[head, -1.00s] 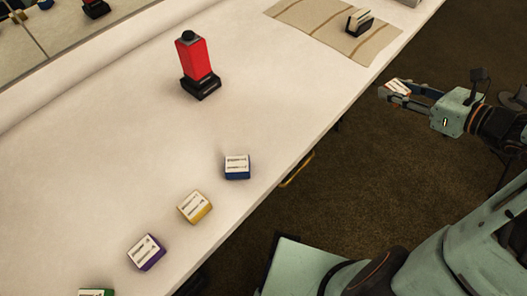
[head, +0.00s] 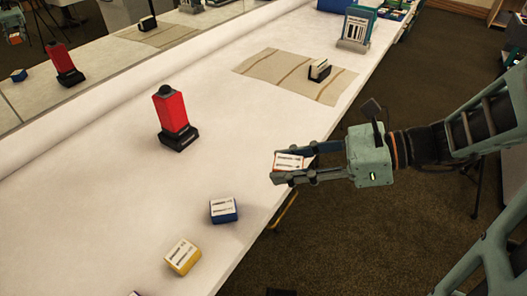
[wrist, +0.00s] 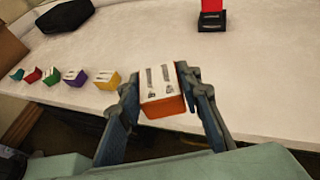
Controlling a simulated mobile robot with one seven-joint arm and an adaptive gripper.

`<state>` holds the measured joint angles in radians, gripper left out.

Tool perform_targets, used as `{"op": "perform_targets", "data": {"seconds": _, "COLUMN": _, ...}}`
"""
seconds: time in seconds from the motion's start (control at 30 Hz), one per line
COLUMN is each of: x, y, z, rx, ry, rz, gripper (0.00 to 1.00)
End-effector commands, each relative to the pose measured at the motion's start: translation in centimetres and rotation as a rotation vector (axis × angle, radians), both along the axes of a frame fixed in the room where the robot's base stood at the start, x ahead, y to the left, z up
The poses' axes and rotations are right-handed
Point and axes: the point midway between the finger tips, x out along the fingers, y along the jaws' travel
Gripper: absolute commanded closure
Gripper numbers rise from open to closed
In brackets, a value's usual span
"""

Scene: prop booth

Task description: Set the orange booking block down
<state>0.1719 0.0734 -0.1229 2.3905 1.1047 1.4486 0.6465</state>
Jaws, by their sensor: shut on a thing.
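The orange booking block (head: 288,162), with a white labelled top, is between the fingers of my gripper (head: 292,165) in the head view. In the wrist view the orange block (wrist: 162,104) shows its orange side and white top, with a finger of my gripper (wrist: 163,100) on each side. My gripper is shut on it and holds it at the right-hand edge of the white table (head: 110,190). The head view does not clearly show how high above the table it is.
A blue block (head: 223,211) and a yellow block (head: 183,257) lie nearer. A red device on a black base (head: 172,115) stands to the left. A striped mat (head: 270,68) bears a dark holder (head: 319,70). Bare table lies between the red device and my gripper.

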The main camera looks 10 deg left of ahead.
Motion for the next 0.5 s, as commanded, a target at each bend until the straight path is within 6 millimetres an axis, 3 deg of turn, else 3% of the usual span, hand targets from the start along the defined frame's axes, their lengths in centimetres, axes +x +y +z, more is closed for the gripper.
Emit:
{"op": "perform_targets", "data": {"seconds": 0.23, "x": 4.1, "y": 4.7, "z": -3.3, "rx": 0.001, "ry": 0.002, "rz": 0.004, "gripper": 0.93}}
{"op": "perform_targets", "data": {"seconds": 0.33, "x": 5.1, "y": 5.8, "z": -5.5, "rx": 0.0, "ry": 0.005, "rz": 0.001, "gripper": 0.93}}
{"op": "perform_targets", "data": {"seconds": 0.5, "x": 6.5, "y": 7.1, "z": -7.3, "rx": 0.0, "ry": 0.001, "rz": -0.003, "gripper": 0.93}}
